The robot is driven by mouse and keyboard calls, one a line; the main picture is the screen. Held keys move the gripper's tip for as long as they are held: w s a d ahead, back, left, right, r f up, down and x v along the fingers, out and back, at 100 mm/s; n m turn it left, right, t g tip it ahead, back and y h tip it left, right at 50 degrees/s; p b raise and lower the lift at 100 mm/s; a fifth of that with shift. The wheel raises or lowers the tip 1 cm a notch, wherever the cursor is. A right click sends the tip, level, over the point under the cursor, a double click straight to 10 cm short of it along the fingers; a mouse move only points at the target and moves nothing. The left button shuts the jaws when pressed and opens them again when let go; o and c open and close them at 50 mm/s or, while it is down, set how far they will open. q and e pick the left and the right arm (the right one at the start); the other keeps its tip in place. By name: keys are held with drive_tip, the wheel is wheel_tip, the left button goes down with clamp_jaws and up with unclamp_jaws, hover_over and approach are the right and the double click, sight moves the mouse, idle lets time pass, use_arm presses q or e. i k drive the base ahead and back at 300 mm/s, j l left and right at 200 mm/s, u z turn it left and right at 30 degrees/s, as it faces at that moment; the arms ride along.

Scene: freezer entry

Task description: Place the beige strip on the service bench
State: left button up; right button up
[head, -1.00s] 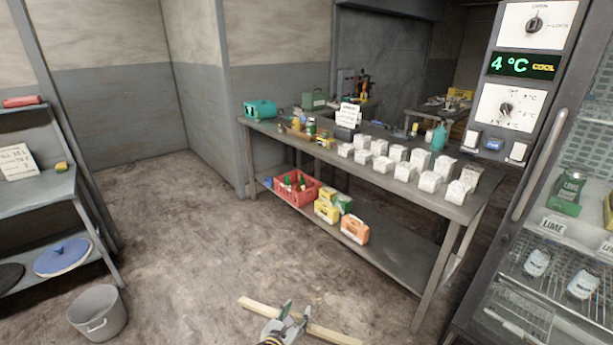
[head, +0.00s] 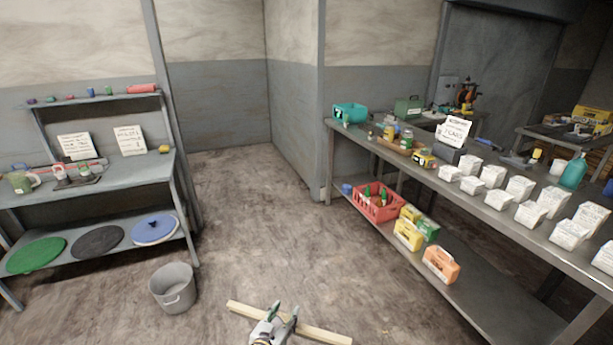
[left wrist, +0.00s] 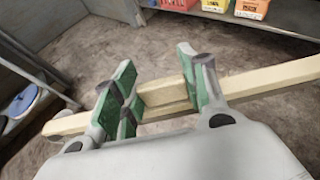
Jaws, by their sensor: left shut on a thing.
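The beige strip (head: 322,334) is a long, thin, straight bar at the bottom of the head view. My left gripper (head: 283,316) is shut on it near its middle, and both ends stick out past the fingers. In the left wrist view the strip (left wrist: 265,79) passes between the green-padded fingers of the left gripper (left wrist: 160,93). It appears held above the floor. A grey bench with shelves (head: 130,178) stands at the left, and a long metal bench (head: 385,150) stands at the right. I cannot tell which is the service bench. My right gripper is not in view.
A grey bucket (head: 172,288) stands on the floor before the left bench. Several white cartons (head: 520,187) crowd the right bench top. A red crate (head: 378,205) and small boxes sit on its lower shelf. The floor between the benches is clear.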

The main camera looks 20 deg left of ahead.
sight(137, 169)
drive_tip(key=i+j+u, duration=0.2)
drive_tip(key=u, duration=0.15)
drive_tip(key=i+j+u, duration=0.1)
drive_tip(key=i+u, duration=0.55)
drive_tip(key=i, duration=1)
drive_tip(key=i+u, duration=0.4)
drive_tip(key=i, duration=0.3)
drive_tip(key=i+l+u, duration=0.2)
drive_tip(key=i+u, duration=0.15)
drive_tip(key=i+l+u, duration=0.7)
